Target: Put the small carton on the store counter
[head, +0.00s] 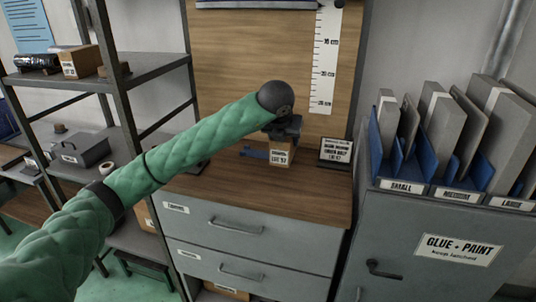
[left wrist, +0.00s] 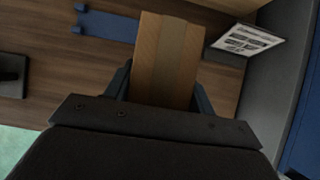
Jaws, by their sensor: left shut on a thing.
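The small carton (head: 281,154) is a brown box with a white label, seen on or just above the wooden store counter (head: 240,195) in the head view. My left gripper (head: 284,138) comes down on it from above and is shut on it. In the left wrist view the carton (left wrist: 167,62) sits between the two dark fingers (left wrist: 160,92). The wooden counter top (left wrist: 40,85) lies beneath it. I cannot tell whether the carton's underside touches the counter. My right gripper is in neither view.
A small sign (head: 336,150) stands right of the carton, and a blue flat piece (head: 253,153) lies to its left. A grey cabinet (head: 440,235) with blue panel holders stands at the right. Shelving (head: 150,62) is at the left. The counter's front is clear.

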